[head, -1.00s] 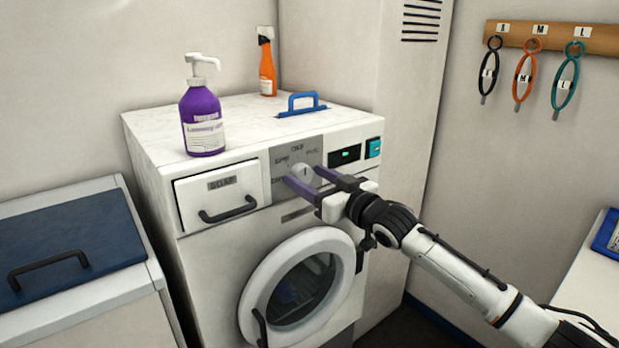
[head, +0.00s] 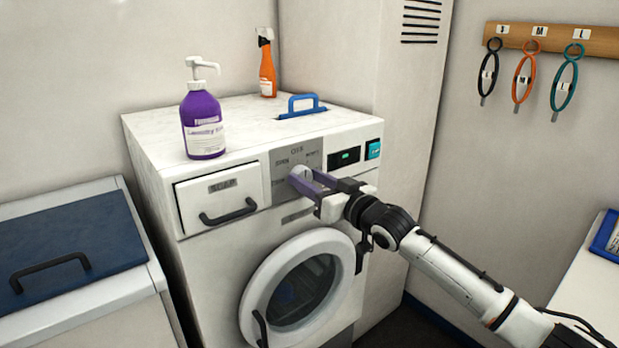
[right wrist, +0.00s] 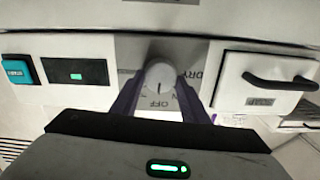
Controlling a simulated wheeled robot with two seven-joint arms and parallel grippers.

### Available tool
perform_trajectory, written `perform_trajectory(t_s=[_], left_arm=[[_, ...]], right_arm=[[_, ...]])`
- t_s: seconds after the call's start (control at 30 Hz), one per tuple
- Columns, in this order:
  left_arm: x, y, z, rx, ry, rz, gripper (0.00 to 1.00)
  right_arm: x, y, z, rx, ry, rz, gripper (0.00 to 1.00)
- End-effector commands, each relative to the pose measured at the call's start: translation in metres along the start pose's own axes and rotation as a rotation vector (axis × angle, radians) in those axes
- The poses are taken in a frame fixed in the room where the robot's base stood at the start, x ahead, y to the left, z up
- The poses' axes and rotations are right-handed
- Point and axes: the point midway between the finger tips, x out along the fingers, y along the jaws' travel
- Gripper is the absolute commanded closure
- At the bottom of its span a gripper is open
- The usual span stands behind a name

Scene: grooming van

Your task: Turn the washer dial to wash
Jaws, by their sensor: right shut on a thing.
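The washer (head: 225,260) stands in the middle of the head view. Its pale round dial (head: 302,172) sits on a grey panel between the soap drawer and the display. My right gripper (head: 306,180) is shut on the dial, with a purple finger on either side. The right wrist view also shows the dial (right wrist: 160,75) between the fingers, seen upside down. A mark on the dial appears to point towards the OFF label (right wrist: 155,105). A DRY label shows beside it; the other labels are too blurred or covered to read. My left gripper is not in view.
The soap drawer (head: 220,197) is shut, left of the dial. A teal start button (head: 373,149) is at its right. The round door (head: 297,285) below is shut. A purple pump bottle (head: 202,125), an orange spray bottle (head: 267,68) and a blue handled item (head: 302,107) are on top.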

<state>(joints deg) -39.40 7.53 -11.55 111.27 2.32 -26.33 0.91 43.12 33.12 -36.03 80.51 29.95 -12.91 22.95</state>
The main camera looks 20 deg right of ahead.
Motion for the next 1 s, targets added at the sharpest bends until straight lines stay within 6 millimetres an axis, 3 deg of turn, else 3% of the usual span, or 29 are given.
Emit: perform_trajectory(t_s=[0.4, 1.0], left_arm=[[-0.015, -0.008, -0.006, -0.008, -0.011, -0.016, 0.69], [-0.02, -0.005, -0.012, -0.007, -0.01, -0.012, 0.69]], right_arm=[[0.0, 0.002, -0.002, 0.359, 0.0, 0.0, 0.82], [0.0, 0.004, 0.002, 0.931, 0.001, -0.001, 0.82]])
